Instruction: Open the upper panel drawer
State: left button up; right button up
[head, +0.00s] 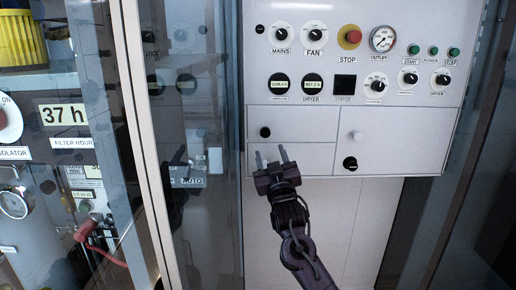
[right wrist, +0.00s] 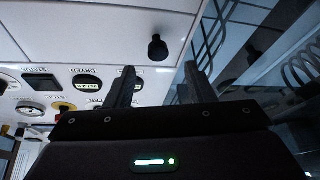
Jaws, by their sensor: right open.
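The upper drawer (head: 305,122) is a white front at the lower left of the panel, flush with it and shut. Its round black knob (head: 265,132) sits near its left end. My right gripper (head: 271,153) is open and empty, with its fingertips pointing up just below the knob. In the right wrist view, the knob (right wrist: 157,47) stands out beyond and between the two fingers of the gripper (right wrist: 160,70), apart from both. The lower drawer front (head: 318,157) is partly hidden behind the gripper. My left gripper is not in view.
Dials, switches and a red stop button (head: 350,37) sit above. A framed glass cabinet (head: 145,130) stands at the left.

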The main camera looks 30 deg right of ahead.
aim_at(266, 134)
jog(key=x, duration=0.2)
jog(key=p+x, duration=0.1)
jog(key=x, duration=0.4)
jog(key=shift+s+r+p, duration=0.1)
jog(key=shift+r+p, duration=0.2)
jog(key=shift+p, duration=0.1)
jog(key=shift+w+d, duration=0.15)
jog(key=shift+w, duration=0.25)
grip_shut()
